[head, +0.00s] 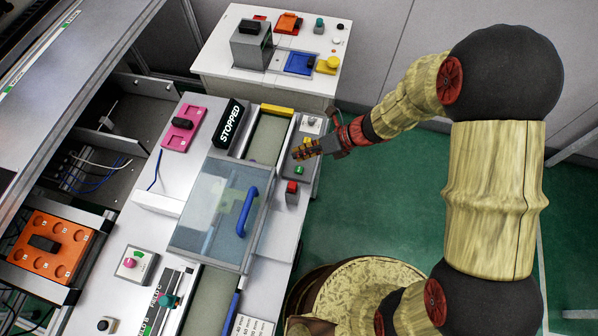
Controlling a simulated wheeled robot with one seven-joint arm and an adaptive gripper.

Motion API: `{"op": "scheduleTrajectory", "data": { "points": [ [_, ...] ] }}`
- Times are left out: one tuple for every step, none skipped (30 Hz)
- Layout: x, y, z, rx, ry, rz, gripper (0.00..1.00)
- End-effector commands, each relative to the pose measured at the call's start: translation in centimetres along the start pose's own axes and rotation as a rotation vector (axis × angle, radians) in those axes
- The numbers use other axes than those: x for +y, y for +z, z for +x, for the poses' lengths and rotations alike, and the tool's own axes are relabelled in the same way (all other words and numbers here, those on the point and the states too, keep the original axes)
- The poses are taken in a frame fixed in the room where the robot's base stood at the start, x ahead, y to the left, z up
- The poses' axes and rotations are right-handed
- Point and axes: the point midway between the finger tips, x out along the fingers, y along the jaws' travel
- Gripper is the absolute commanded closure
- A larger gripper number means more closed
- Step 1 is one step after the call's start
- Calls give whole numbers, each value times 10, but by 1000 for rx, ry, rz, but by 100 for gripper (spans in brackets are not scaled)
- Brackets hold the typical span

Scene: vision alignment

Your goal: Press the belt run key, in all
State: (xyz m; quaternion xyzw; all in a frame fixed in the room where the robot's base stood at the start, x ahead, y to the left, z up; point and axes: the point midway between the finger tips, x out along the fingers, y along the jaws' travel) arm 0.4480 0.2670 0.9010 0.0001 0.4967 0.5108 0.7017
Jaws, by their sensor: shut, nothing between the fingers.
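My gripper (300,150) is shut and empty. It is over the grey control panel (303,160) at the right edge of the white bench, beside the belt. A green button (299,171) shows on this panel just below my fingers. A red button on a box (291,189) sits lower, and a small light knob (311,121) sits above. My fingers hide part of the panel, and I cannot tell if they touch it. No label for the run key is readable. The sign (230,124) by the belt (267,138) reads STOPPED.
A clear guard with a blue handle (247,211) covers the middle of the belt. A pink plate (183,128) lies left of the sign. A yellow bar (277,110) crosses the belt's far end. A second white table (265,82) with devices stands behind. Green floor is free at right.

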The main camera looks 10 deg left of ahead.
Motion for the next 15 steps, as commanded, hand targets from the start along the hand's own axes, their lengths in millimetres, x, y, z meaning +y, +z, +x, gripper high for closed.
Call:
{"op": "scheduleTrajectory", "data": {
  "points": [
    [-6, -6, 8, 0, 0, 0, 100],
    [-8, -8, 11, 0, 0, 0, 100],
    [-10, -10, 14, 0, 0, 0, 100],
    [-12, -12, 16, 0, 0, 0, 100],
    [-14, -14, 19, 1, 0, 1, 100],
    [-16, -16, 22, 0, 0, 0, 100],
    [-17, -17, 24, 0, 0, 0, 100],
    [-18, -18, 25, 0, 0, 0, 100],
    [-20, -20, 27, 0, 0, 0, 100],
    [-21, -21, 28, 0, 0, 0, 100],
    [-22, -21, 30, 0, 0, 0, 100],
    [-22, -22, 30, 0, 0, 0, 100],
    [-22, -22, 31, 0, 0, 0, 100],
    [-23, -22, 31, 0, 0, 0, 100],
    [-23, -22, 31, 0, 0, -1, 100]
  ]
}}
